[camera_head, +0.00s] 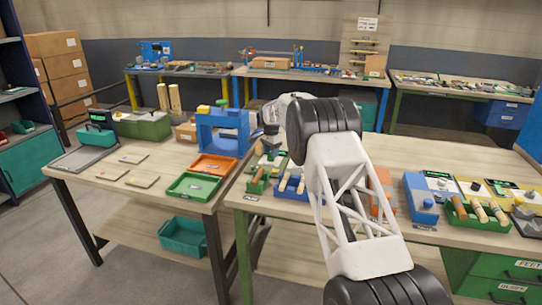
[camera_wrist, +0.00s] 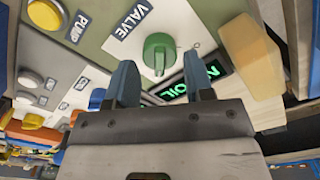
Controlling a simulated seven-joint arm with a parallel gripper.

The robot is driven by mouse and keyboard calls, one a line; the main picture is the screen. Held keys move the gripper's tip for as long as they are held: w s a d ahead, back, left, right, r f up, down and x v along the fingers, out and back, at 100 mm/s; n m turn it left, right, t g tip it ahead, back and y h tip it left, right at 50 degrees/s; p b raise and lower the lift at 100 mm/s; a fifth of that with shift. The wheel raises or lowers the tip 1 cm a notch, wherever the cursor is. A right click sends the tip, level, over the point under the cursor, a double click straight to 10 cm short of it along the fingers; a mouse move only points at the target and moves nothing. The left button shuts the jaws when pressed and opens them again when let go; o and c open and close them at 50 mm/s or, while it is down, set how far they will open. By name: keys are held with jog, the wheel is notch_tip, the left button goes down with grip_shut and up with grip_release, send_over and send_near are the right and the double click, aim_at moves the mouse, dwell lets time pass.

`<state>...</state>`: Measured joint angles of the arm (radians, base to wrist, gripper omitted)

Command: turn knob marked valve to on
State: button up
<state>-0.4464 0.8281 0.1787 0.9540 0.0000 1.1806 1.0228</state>
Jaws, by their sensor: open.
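The green valve knob (camera_wrist: 159,53) is in the wrist view, on a pale panel (camera_wrist: 110,42) beside a blue label reading VALVE. It has a raised grip bar across its face. My gripper (camera_wrist: 162,82) is open, its two blue fingertips apart just below the knob in the picture; they do not appear to touch it. In the head view my gripper (camera_head: 270,128) is small and partly hidden behind my arm, above the near bench. The knob cannot be made out there.
In the wrist view, a display (camera_wrist: 203,72) with green lettering and a tan block (camera_wrist: 251,58) lie right of the knob. A yellow button (camera_wrist: 46,14) sits by the PUMP label. In the head view, a blue frame (camera_head: 222,132) and green tray (camera_head: 193,186) stand left of my gripper.

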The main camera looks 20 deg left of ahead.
jog(key=shift+r, duration=2.9)
